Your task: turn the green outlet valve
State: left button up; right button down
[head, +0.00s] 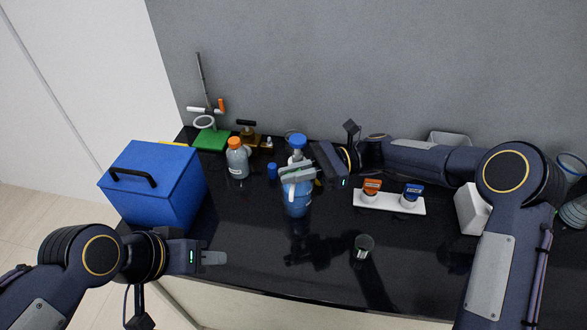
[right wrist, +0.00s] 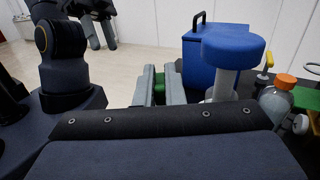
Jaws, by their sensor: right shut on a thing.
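The green outlet valve (right wrist: 159,88) shows as a small green piece between the fingers of my right gripper (right wrist: 159,84) in the right wrist view. The right gripper is shut on it, and the fingers cover most of it. In the head view my right gripper (head: 297,173) lies across a blue-capped vessel (head: 298,142) with blue lower part, and the valve is hidden there. The vessel's blue cap (right wrist: 233,45) stands close to the right of the fingers in the right wrist view. My left gripper (head: 213,258) is empty over the table's front left, its two fingers apart.
A blue box (head: 150,190) stands at the left. The front middle is mostly clear.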

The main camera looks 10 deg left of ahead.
dwell(0.5)
jog(key=c, duration=1.5)
grip_release()
jog(key=shift+b+v, duration=0.95)
jog(key=shift+v, duration=2.95)
jog(key=shift+r, duration=0.1)
